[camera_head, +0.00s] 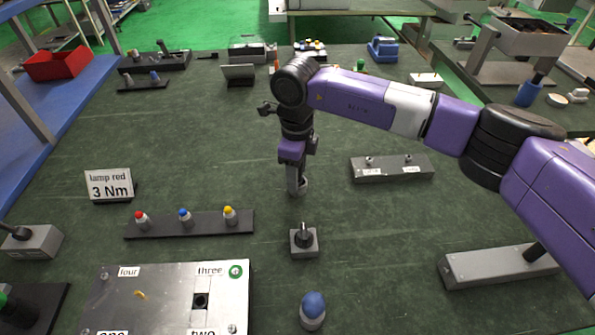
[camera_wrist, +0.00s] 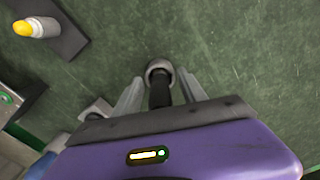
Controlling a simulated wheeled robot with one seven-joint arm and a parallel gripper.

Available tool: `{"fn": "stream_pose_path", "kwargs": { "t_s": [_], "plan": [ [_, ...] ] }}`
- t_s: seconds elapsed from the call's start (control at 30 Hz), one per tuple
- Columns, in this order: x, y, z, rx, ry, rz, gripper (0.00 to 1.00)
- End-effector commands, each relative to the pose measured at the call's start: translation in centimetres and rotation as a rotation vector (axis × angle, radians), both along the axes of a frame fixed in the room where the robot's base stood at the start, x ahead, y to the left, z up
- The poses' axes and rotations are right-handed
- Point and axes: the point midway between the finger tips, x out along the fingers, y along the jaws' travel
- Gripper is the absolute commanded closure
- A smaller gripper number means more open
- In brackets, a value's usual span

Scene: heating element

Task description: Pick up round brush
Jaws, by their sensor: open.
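My gripper (camera_head: 297,188) points straight down over the middle of the green table. Its two fingers (camera_wrist: 161,90) are open. A small upright piece with a grey round end (camera_wrist: 158,68) and a dark stem stands between or just beyond them in the wrist view; I take it for the round brush. In the head view only a grey bit of it (camera_head: 303,184) shows beside the fingertips, and the rest is hidden by the gripper. I cannot tell whether the fingers touch it.
A grey block with a black knob (camera_head: 304,242) stands just in front of my gripper. A dark strip with red, blue and yellow lamps (camera_head: 190,224) lies to the left. A grey bar (camera_head: 392,168) lies to the right. A blue-topped lamp (camera_head: 313,308) stands at the front.

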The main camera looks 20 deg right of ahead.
Motion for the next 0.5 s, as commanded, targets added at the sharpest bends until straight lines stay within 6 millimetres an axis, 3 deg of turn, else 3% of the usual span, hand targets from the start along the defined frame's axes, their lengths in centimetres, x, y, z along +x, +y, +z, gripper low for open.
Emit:
{"fn": "stream_pose_path", "kwargs": {
  "t_s": [0.03,0.27,0.5],
  "plan": [
    [0.00,0.00,0.01,0.000,0.000,0.000,0.57],
    [-0.01,0.01,0.03,0.000,0.000,0.000,1.00],
    [-0.01,0.01,0.05,0.000,0.000,0.000,1.00]
  ]
}}
